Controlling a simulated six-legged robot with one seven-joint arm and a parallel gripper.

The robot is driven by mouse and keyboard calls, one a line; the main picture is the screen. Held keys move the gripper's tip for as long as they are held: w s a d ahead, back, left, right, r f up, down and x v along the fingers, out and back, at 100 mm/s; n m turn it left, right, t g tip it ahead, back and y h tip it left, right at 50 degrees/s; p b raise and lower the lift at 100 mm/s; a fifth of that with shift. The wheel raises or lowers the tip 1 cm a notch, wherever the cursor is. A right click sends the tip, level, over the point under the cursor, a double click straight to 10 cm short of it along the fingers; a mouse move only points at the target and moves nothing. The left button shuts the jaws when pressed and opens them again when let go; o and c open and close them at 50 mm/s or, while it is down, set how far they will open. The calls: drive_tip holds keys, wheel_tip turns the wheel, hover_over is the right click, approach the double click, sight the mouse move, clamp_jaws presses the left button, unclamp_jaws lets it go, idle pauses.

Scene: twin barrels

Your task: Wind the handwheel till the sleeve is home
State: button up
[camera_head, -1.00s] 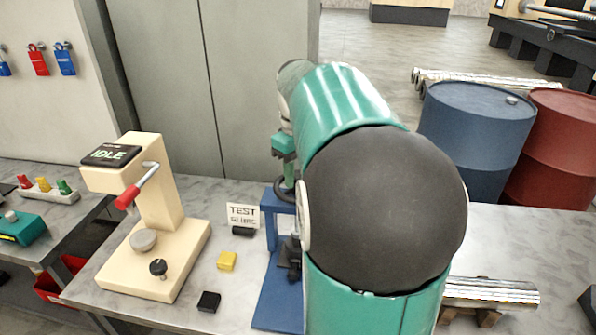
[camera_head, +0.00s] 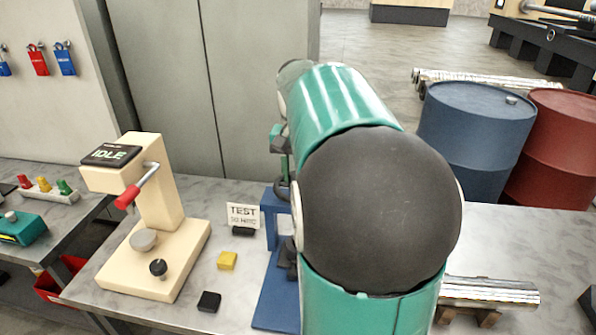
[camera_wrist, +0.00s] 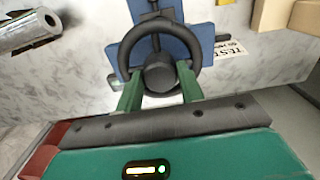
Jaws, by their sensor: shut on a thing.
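The black handwheel (camera_wrist: 197,58) shows in the wrist view, in front of a blue stand (camera_wrist: 203,36). Its hub is dark and round. My gripper (camera_wrist: 159,95) has its two green fingers at the wheel's lower rim, one on each side of the hub, and is shut on the wheel. In the head view my arm hides most of the wheel; a small dark part of its rim (camera_head: 281,190) shows beside the blue stand (camera_head: 270,222). I cannot make out the sleeve in either view.
A cream press (camera_head: 157,225) with a red-handled lever and an IDLE display stands left. Yellow (camera_head: 227,261) and black (camera_head: 208,301) blocks and a TEST sign (camera_head: 243,215) lie between. A metal cylinder (camera_head: 490,291) rests at right. Blue (camera_head: 472,135) and red (camera_head: 556,140) barrels stand behind.

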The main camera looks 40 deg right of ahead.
drive_tip(key=m, duration=0.6)
drive_tip(key=shift+r, duration=0.1)
drive_tip(key=shift+m, duration=0.3)
idle(0.3)
drive_tip(key=o, duration=1)
wheel_tip(320, 180, up, 14)
drive_tip(key=shift+f, duration=0.1)
